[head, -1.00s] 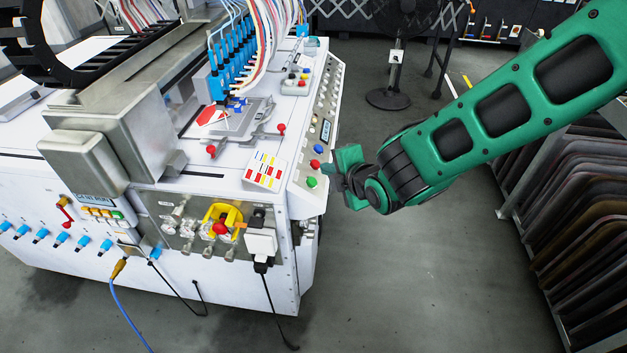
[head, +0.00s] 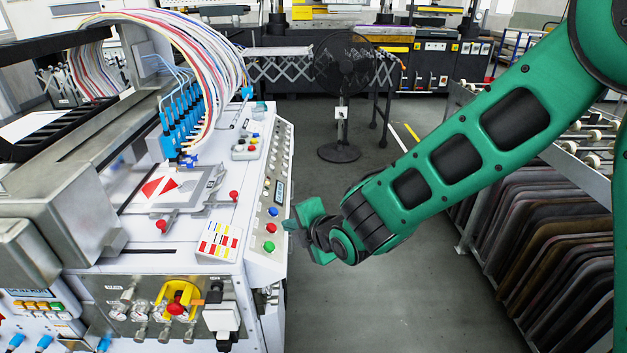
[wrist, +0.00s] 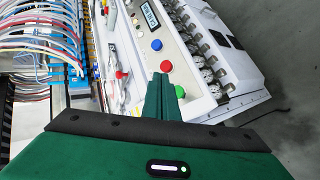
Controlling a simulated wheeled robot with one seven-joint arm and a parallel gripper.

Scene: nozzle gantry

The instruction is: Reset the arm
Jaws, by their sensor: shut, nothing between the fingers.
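My gripper (head: 296,229) is at the end of my green arm in the head view, just right of the machine's button panel (head: 266,243). In the wrist view its fingers (wrist: 161,94) are shut together with nothing between them. They show in front of the panel, close to the red button (wrist: 165,66) and the green button (wrist: 180,91). The blue button (wrist: 156,44) is a little farther off. From these views I cannot tell whether the fingertips touch the panel.
The white machine (head: 180,262) fills the left side, with blue nozzles (head: 182,126) and many hoses above it. A black fan (head: 341,112) stands behind. A rack of dark panels (head: 540,230) is at the right. The grey floor (head: 385,300) between is clear.

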